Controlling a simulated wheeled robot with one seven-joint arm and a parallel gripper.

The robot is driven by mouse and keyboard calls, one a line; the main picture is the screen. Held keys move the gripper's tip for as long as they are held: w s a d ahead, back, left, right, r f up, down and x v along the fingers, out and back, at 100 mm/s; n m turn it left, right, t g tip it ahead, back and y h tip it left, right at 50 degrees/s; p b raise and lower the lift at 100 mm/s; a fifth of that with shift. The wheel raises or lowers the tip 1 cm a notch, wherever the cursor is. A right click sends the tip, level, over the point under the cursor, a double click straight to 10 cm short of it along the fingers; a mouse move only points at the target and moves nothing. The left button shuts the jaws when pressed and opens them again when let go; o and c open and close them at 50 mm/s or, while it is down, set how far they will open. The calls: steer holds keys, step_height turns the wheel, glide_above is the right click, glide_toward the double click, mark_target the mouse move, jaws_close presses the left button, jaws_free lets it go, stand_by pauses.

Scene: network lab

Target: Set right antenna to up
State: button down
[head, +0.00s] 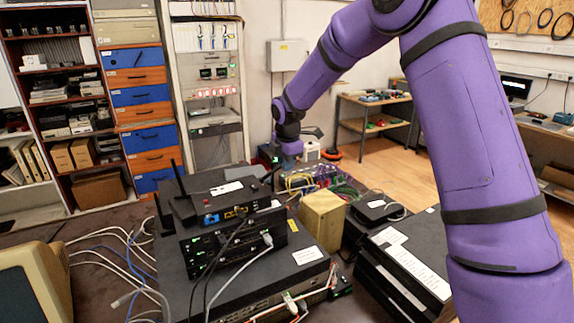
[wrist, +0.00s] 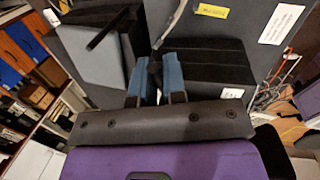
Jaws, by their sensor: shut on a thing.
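The black router (head: 225,188) sits on top of a stack of network boxes in the head view. One antenna (head: 177,177) at its left stands up with a slight tilt. Another dark antenna (head: 158,212) shows lower at the left side. My gripper (wrist: 157,78) has its two blue fingers close together in the wrist view. They are shut on a slim dark piece that seems to be the right antenna; the fingers hide most of it, and its angle is unclear. In the head view my wrist is beyond the router's right side, and the fingertips are hard to make out.
A tan box (head: 323,220) stands right of the stack, with a small black device (head: 378,208) beside it. Cables (head: 110,265) lie at the left near a beige monitor (head: 35,285). Colourful cabled gear (head: 315,178) stands behind. Open floor lies at the back right.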

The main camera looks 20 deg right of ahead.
steer(key=a+r+h, duration=0.1)
steer(key=r+h, duration=0.1)
steer(key=h, duration=0.1)
steer(key=shift+s+a+r+t, duration=0.1)
steer(key=shift+a+r+t, duration=0.05)
steer(key=shift+a+t, duration=0.2)
steer(key=h, duration=0.1)
steer(key=a+r+h, duration=0.1)
steer(key=shift+s+a+r+n+t+h, duration=0.15)
steer(key=shift+a+r+n+t+h, duration=0.1)
steer(key=shift+a+n+t+h, duration=0.1)
steer(key=shift+s+a+r+t+h, duration=0.15)
steer(key=shift+a+r+h, duration=0.1)
steer(key=shift+a+h, duration=0.3)
steer(key=shift+s+a+r+t+h, duration=0.15)
steer(key=shift+a+r+h, duration=0.15)
steer(key=shift+h, duration=0.4)
steer(key=shift+s+a+r+n+t+h, duration=0.1)
steer(key=shift+a+r+n+t+h, duration=0.1)
steer(key=shift+a+h, duration=0.55)
steer(key=shift+s+a+r+n+t+h, duration=0.1)
steer(key=shift+a+r+t+h, duration=0.1)
steer(key=shift+a+h, duration=0.5)
steer(key=shift+d, duration=0.2)
steer(key=shift+f, duration=0.1)
steer(key=c, duration=1.2)
jaws_free()
steer(key=v, duration=1)
steer(key=shift+a, duration=0.4)
